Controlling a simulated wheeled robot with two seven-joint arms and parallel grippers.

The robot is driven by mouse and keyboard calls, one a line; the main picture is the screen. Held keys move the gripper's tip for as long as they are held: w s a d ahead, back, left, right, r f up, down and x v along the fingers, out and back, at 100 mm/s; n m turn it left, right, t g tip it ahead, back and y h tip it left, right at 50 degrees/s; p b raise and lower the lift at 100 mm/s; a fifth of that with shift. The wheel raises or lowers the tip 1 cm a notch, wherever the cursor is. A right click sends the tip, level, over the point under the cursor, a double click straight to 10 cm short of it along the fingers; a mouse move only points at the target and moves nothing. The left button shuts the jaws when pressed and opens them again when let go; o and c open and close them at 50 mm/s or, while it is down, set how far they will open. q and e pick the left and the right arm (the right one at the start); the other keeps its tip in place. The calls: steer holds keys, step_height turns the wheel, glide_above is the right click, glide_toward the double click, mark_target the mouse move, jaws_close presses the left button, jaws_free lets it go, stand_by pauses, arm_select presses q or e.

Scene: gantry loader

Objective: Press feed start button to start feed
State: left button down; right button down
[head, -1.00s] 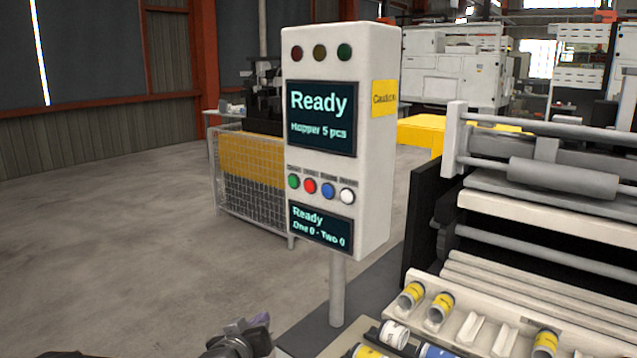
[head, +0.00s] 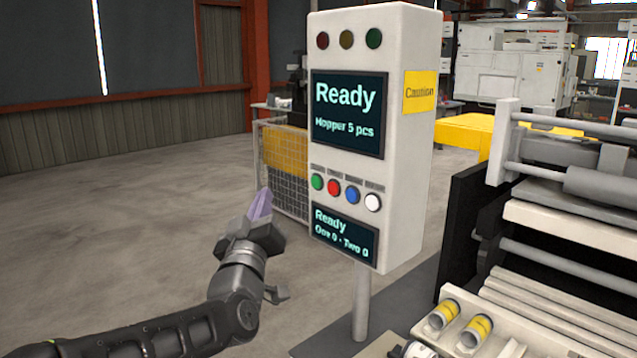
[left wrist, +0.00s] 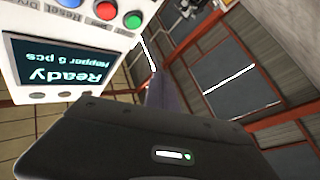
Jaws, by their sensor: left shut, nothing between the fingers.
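The control box (head: 408,150) stands upright on a grey post in the head view. Its row of buttons runs green, red, blue, white from left to right. The green button (head: 317,181) is the leftmost; its small label is too blurred to read. The green button also shows in the left wrist view (left wrist: 132,19), where the panel appears upside down. The upper screen (head: 348,112) reads "Ready, Hopper 5 pcs" and the lower screen (head: 342,233) "Ready, One 0 - Two 0". My left gripper (head: 263,200) is shut and empty, left of the buttons and apart from the panel. My right gripper is out of view.
A roller machine (head: 560,215) with a white sloped tray stands at the right, with yellow-banded cylinders (head: 477,330) at its front. A wire mesh cage (head: 285,185) stands behind the box. The floor at the left is clear.

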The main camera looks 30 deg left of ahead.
mark_target(316, 182)
arm_select(q)
steer(key=w+d+p, duration=0.2)
steer(key=w, duration=0.6)
steer(key=shift+w+d, duration=0.3)
steer(key=shift+w, duration=0.05)
steer(key=shift+w+f, duration=0.1)
steer(key=shift+w, duration=0.05)
stand_by(1.9)
steer(key=shift+w+d, duration=0.15)
steer(key=shift+w, duration=0.15)
